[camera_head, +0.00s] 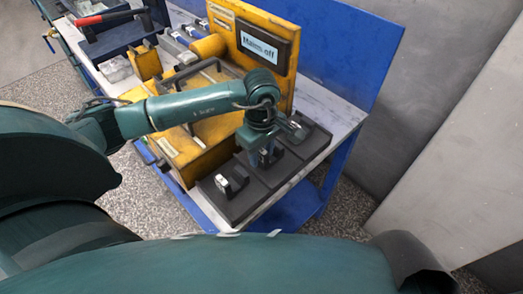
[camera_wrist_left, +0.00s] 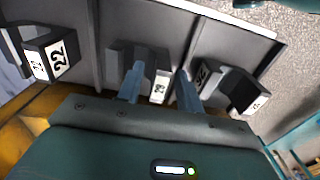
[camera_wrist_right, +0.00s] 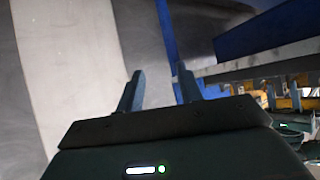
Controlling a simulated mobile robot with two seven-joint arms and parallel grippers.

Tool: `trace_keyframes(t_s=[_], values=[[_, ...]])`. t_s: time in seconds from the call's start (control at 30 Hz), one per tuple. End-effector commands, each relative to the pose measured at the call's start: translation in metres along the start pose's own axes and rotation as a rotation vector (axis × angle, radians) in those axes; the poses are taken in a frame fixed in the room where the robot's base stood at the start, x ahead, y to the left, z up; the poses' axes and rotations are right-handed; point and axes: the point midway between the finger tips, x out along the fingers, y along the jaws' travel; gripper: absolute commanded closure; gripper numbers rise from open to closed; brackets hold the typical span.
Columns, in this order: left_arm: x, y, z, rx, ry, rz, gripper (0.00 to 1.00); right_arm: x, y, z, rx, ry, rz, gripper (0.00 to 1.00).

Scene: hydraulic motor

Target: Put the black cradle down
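A black tray (camera_head: 247,203) lies on the table's front right part and has three compartments, each with a black cradle. The middle cradle (camera_head: 270,156) sits in the middle compartment under my left gripper (camera_head: 262,158), partly hidden by it. In the left wrist view, this cradle (camera_wrist_left: 160,86) has a white label. My left gripper (camera_wrist_left: 160,75) is open, with its fingers apart on either side of the cradle's labelled block. The near cradle (camera_head: 234,179) and the far cradle (camera_head: 297,128) stand in the outer compartments. My right gripper (camera_wrist_right: 159,80) is open and empty, away from the tray.
A yellow machine with a screen (camera_head: 265,47) stands behind the tray. A blue panel (camera_head: 350,55) rises at the table's back. A red-handled tool (camera_head: 103,18) and other parts are at the far left. A grey wall (camera_head: 440,100) is on the right.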

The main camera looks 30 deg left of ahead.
Motion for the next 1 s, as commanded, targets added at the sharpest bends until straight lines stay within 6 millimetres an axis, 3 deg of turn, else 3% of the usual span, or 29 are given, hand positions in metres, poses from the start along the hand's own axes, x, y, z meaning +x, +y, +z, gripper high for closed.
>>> trace_keyframes(t_s=[0.23, 0.5, 0.7, 1.0], values=[[-0.013, 0.002, -0.001, 0.0, 0.001, 0.005, 0.64, -0.002, 0.001, 0.002, 0.001, -0.006, 0.002, 0.64], [-0.071, 0.002, -0.001, 0.001, 0.002, 0.007, 0.64, 0.004, 0.001, 0.007, -0.005, 0.002, 0.0, 0.64], [-0.106, 0.001, 0.0, 0.001, 0.001, 0.004, 0.64, 0.004, -0.002, -0.001, -0.01, 0.027, -0.009, 0.64], [-0.124, 0.0, 0.0, 0.0, 0.0, 0.001, 0.64, 0.005, -0.003, -0.005, -0.012, 0.038, -0.013, 0.64]])
